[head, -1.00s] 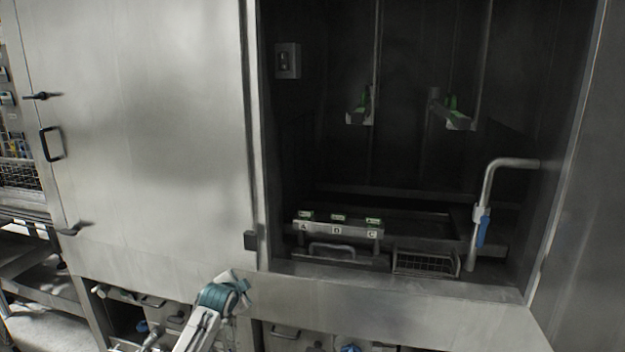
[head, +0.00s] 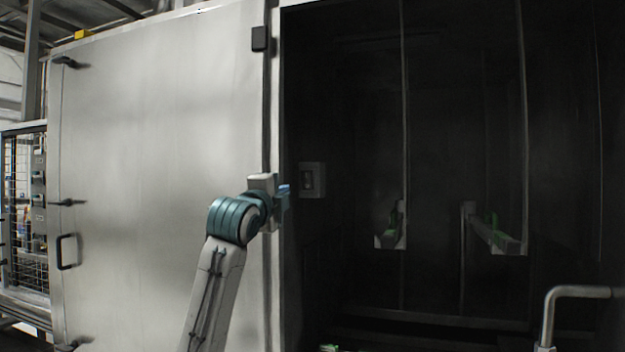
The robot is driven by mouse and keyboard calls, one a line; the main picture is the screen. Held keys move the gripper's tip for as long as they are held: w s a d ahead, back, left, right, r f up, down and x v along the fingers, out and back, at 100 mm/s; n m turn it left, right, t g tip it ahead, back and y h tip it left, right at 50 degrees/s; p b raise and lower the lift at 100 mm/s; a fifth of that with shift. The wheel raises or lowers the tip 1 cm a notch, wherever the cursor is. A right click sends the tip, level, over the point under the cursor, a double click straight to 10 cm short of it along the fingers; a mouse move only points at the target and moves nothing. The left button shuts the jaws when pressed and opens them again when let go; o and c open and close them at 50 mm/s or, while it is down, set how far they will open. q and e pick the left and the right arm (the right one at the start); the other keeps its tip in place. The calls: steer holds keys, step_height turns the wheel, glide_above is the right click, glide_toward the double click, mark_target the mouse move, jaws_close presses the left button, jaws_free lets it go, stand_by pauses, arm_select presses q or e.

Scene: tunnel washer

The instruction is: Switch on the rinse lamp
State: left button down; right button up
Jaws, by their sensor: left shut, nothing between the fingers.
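A small grey switch box (head: 312,180) with a dark rocker-like centre is on the dark inner wall of the washer, left of the hanging rails. The setting of its rocker is too small to tell. My left gripper (head: 285,191) is at the left edge of the opening, at about the height of the box and just left of it in the picture. It is shut and empty, partly hidden by its own wrist. I cannot tell how far it is from the box in depth. No lit lamp shows in the dark chamber. My right gripper is not in view.
The large steel door panel (head: 150,170) is left of the opening, with a narrow post (head: 271,110) at the edge. Two spray arms (head: 495,238) with green parts hang inside. A bent pipe (head: 580,291) stands at lower right.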

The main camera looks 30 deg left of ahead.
mark_target(306, 173)
arm_select(q)
steer(key=shift+s+r, duration=0.35)
steer(key=shift+r, duration=0.15)
steer(key=p+x, duration=0.3)
steer(key=x, duration=0.3)
steer(key=p+x, duration=0.4)
steer(key=x, duration=0.3)
steer(key=shift+w+r, duration=0.15)
steer(key=shift+r, duration=0.1)
steer(key=shift+w+a+p, duration=0.1)
steer(key=shift+w+p, duration=0.2)
steer(key=shift+w, duration=0.1)
steer(key=shift+f, duration=0.1)
